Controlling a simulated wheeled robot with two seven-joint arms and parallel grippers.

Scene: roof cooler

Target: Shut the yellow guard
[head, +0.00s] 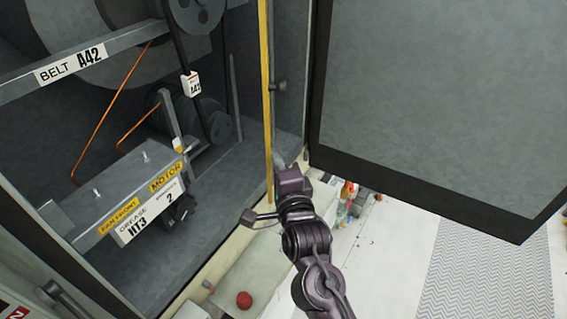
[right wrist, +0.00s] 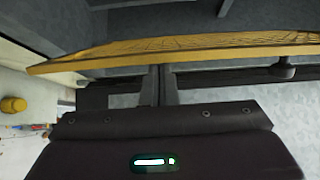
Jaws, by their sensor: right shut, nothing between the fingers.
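The yellow guard (head: 267,100) shows nearly edge-on in the head view, as a thin upright strip standing out from the machine bay, which is open to view. In the right wrist view the guard (right wrist: 180,48) is a yellow-framed panel with mesh, crossing the picture. A dark knob (head: 279,87) is beside it; it also shows in the right wrist view (right wrist: 284,70). My right gripper (head: 281,162) is at the guard's lower part. Its fingers (right wrist: 160,84) are shut and empty, pointing at the guard's face; I cannot tell if they touch it. My left gripper is not in view.
A large grey door panel (head: 430,90) with a dark frame hangs open on the right. Inside the bay are the motor box (head: 125,195), a belt and pulleys. A red ball-like thing (head: 244,300) and small bottles (head: 345,205) lie below. A patterned walkway (head: 485,270) is at lower right.

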